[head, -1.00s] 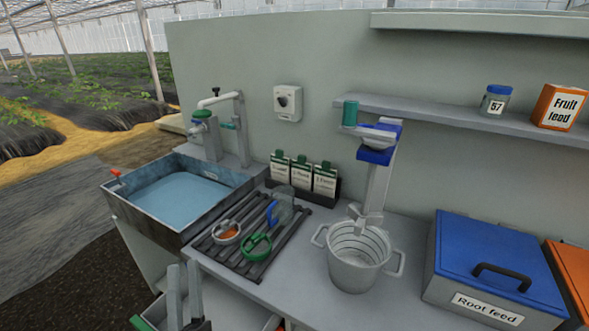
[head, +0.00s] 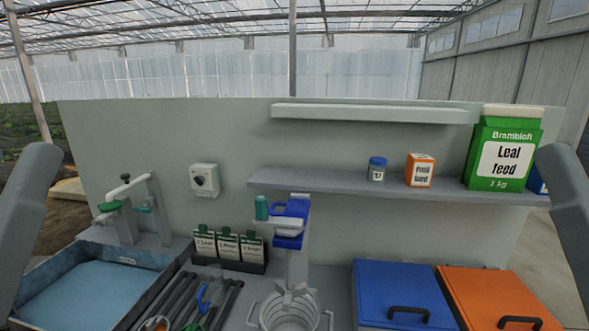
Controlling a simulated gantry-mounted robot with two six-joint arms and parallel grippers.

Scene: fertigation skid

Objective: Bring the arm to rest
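A grey link of my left arm (head: 28,215) stands at the left edge of the head view, leaning up and inward. A grey link of my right arm (head: 572,215) stands at the right edge in much the same raised way. Both links are clear of the bench and shelves. Neither gripper shows in this view, so whether they are open or hold anything is hidden.
A water-filled sink (head: 80,295), black rack (head: 185,305), metal pot (head: 290,312), blue-lidded bin (head: 400,285) and orange-lidded bin (head: 500,290) line the bench.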

